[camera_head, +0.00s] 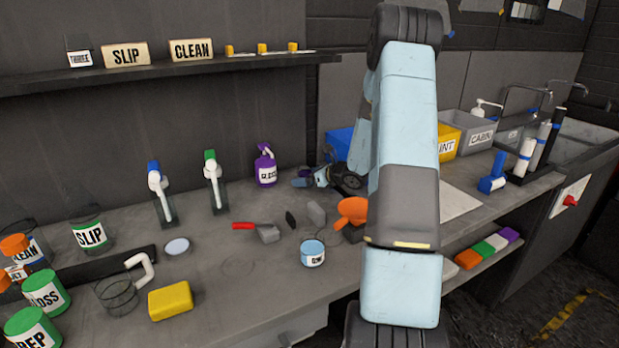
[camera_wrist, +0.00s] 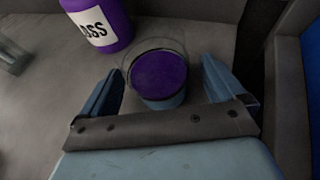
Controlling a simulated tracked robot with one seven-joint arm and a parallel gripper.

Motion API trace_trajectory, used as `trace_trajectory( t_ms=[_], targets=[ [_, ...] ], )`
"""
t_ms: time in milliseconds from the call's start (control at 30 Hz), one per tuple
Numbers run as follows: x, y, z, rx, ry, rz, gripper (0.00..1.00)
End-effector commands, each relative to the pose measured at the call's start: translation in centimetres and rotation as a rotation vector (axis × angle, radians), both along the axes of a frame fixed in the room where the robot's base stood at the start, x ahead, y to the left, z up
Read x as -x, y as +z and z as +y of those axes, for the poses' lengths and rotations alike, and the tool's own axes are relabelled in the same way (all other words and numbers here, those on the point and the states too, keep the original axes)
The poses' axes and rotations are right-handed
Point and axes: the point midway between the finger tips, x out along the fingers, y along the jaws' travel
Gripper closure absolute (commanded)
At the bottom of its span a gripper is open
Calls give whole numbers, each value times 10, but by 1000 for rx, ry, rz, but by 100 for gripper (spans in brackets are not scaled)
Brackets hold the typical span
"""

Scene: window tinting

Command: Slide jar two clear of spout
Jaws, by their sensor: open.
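In the wrist view a round pot with a purple top and a thin wire handle (camera_wrist: 160,75) stands between the fingers of my gripper (camera_wrist: 160,68). My gripper is open, with one finger on each side and small visible gaps. No label shows on this pot, so I cannot tell whether it is jar two. In the head view my gripper (camera_head: 316,180) is low over the bench, right of a purple GLOSS bottle (camera_head: 266,170); the pot cannot be made out there. A small blue-topped jar (camera_head: 313,254) stands nearer the front, its label unclear. I cannot tell which spout is meant.
The GLOSS bottle stands close by, upper left in the wrist view (camera_wrist: 98,22). A blue bin (camera_head: 338,144) is just beyond my gripper. Blue and green dispensers (camera_head: 160,192) (camera_head: 214,182) stand left. A red-handled tool (camera_head: 258,231) and yellow sponge (camera_head: 171,301) lie in front.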

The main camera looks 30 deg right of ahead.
Motion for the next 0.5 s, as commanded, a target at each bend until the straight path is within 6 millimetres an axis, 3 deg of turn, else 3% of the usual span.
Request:
trace_trajectory(
  t_ms=[500],
  targets=[
    [79, 37, -39, 0, -2, 0, 4]
  ],
)
